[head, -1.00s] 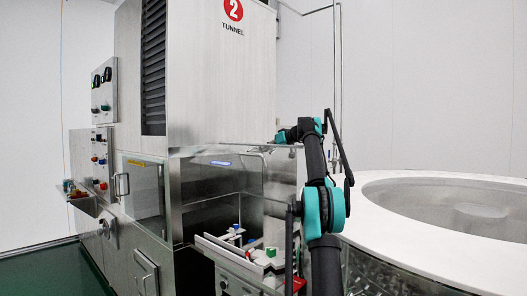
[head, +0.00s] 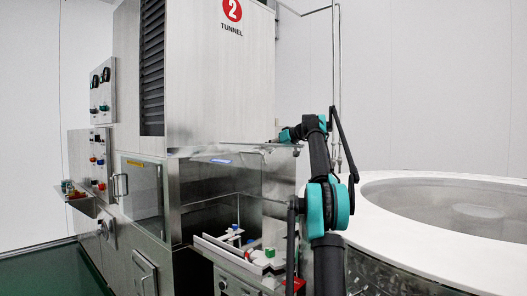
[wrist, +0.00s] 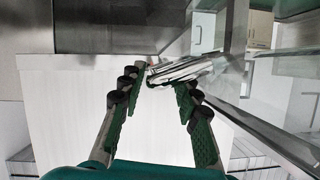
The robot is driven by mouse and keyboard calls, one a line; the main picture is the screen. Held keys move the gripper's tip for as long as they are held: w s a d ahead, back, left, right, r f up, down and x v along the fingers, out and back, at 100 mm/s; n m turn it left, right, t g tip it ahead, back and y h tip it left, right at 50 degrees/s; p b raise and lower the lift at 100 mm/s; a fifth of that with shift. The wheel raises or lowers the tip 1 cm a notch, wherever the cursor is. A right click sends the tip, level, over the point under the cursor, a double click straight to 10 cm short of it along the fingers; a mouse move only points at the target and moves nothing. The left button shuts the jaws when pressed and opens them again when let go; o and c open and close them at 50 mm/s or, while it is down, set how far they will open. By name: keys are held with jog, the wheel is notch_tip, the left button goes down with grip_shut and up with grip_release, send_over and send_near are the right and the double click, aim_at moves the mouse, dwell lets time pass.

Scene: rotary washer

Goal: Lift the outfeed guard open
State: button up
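The outfeed guard (head: 222,161) is a clear panel with a blue label at the mouth of the tunnel washer in the head view. Its glassy edge reaches right toward my gripper (head: 287,136). How far it is raised is hard to tell there. In the wrist view, my gripper (wrist: 163,87) has its two dark-green padded fingers spread apart. A shiny metal bar (wrist: 185,70), perhaps the guard's handle, lies at and between the fingertips, closer to the right one. I cannot tell whether it touches them. Clear panels show at the upper right of this view.
Below the opening, an outfeed shelf (head: 213,243) carries small blue, green and red parts. A large round white-rimmed basin (head: 395,225) stands close on the right of my arm. A control panel (head: 97,157) and a parts tray (head: 80,201) are at the left.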

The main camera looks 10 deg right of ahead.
jog(key=v, duration=0.9)
